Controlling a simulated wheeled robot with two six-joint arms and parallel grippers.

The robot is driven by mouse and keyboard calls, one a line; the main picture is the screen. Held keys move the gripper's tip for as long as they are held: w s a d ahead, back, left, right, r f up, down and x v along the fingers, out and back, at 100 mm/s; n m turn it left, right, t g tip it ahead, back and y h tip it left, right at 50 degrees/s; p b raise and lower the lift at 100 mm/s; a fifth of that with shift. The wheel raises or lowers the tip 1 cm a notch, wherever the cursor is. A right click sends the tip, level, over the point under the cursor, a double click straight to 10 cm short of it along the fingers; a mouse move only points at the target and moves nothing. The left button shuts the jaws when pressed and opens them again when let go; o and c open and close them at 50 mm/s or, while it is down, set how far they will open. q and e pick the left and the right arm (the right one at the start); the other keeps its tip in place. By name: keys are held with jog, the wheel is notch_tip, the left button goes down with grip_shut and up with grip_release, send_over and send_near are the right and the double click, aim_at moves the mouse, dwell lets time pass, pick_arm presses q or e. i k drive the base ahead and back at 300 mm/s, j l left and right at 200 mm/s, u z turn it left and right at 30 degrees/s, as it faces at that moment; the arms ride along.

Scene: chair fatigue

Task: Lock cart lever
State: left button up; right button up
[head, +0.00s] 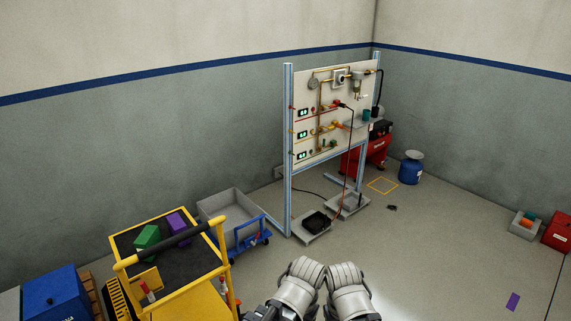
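A yellow cart (190,276) with a dark top and a black push bar (172,243) stands at the lower left. A small red and white part (148,287) shows below the push bar; I cannot tell if it is the lever or how it is set. My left gripper (307,270) and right gripper (346,274) are side by side at the bottom middle, right of the cart and apart from it. Their fingertips are too unclear to tell open from shut. I see nothing held in them.
A green block (147,237) and a purple block (177,223) lie on the cart. Behind it are a grey bin (226,205) and a blue trolley (253,238). A panel rig (312,148) stands ahead. A blue box (55,293) sits far left. Floor at right is mostly clear.

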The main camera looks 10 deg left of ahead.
aim_at(151, 297)
jog(key=u, duration=1.6)
